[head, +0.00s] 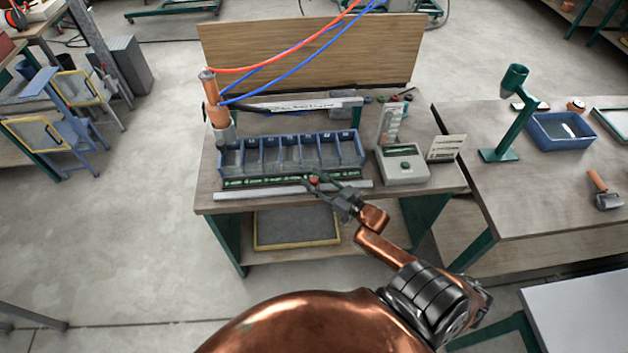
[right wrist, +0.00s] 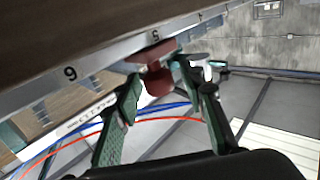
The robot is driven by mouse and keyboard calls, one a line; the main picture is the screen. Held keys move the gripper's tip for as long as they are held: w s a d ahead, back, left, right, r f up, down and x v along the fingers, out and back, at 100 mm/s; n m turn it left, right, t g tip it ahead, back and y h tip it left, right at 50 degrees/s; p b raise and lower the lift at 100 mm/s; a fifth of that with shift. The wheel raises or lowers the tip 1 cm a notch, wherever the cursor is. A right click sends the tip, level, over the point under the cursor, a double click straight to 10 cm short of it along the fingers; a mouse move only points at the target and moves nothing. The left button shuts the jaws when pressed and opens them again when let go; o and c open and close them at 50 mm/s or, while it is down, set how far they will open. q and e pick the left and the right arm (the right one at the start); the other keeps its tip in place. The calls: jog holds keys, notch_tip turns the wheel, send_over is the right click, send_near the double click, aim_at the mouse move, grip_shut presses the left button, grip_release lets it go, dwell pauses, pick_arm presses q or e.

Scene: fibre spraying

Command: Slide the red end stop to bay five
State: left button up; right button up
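The red end stop (head: 314,180) sits on the pale rail (head: 245,193) along the bench's front edge, before the row of bays (head: 292,160). In the right wrist view the red end stop (right wrist: 159,82) is beside the printed 5 on the numbered rail (right wrist: 105,70); a 6 shows to its left. My right gripper (head: 322,183) has its green fingers spread on either side of the stop's knob, with gaps showing in the wrist view (right wrist: 157,76). The stop's far side is hidden. My left gripper is not in view.
An orange spray tool (head: 213,105) with red and blue hoses stands at the bays' left end. A grey control box (head: 402,167) stands to their right. The right-hand bench holds a green stand (head: 510,110), a blue tray (head: 540,142) and a roller (head: 605,193).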

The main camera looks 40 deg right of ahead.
jog(key=shift+s+d+f, duration=0.1)
jog(key=shift+s, duration=0.4)
jog(key=s+d, duration=0.1)
jog(key=s, duration=0.9)
jog(key=shift+s+d, duration=0.35)
jog(key=shift+s, duration=0.05)
